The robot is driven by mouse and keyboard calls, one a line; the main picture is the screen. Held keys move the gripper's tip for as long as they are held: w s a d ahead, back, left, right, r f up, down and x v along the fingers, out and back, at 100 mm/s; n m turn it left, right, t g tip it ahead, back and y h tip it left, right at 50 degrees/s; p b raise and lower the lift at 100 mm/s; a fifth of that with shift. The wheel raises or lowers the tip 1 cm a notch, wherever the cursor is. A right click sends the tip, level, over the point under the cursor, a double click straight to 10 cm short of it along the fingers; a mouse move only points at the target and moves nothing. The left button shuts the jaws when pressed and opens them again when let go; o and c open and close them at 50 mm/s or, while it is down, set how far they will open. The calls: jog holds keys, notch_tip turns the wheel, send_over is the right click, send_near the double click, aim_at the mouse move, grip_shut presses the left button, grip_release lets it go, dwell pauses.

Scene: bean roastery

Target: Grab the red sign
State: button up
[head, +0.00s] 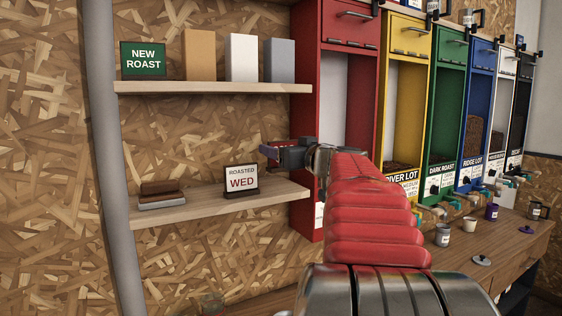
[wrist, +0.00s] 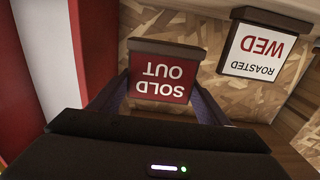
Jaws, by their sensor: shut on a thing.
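The red sign (wrist: 161,88) reads SOLD OUT in white and has a dark base bar. It appears upside down in the wrist view, between the two fingers of my gripper (wrist: 160,98). My gripper is shut on it and holds it in front of the chipboard wall. In the head view my gripper (head: 276,151) is above the right part of the lower shelf, beside the red bin. There the sign is mostly hidden or edge-on and hard to make out.
A white ROASTED WED sign (head: 241,180) stands on the lower shelf (head: 215,208), with dark brown blocks (head: 162,193) to its left. The upper shelf (head: 210,88) holds a green NEW ROAST sign (head: 143,59) and bags. The red bin (head: 306,130) stands close on the right.

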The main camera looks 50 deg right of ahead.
jog(key=shift+r, duration=0.9)
jog(key=shift+s, duration=0.3)
jog(key=v, duration=1.9)
jog(key=shift+r, duration=0.1)
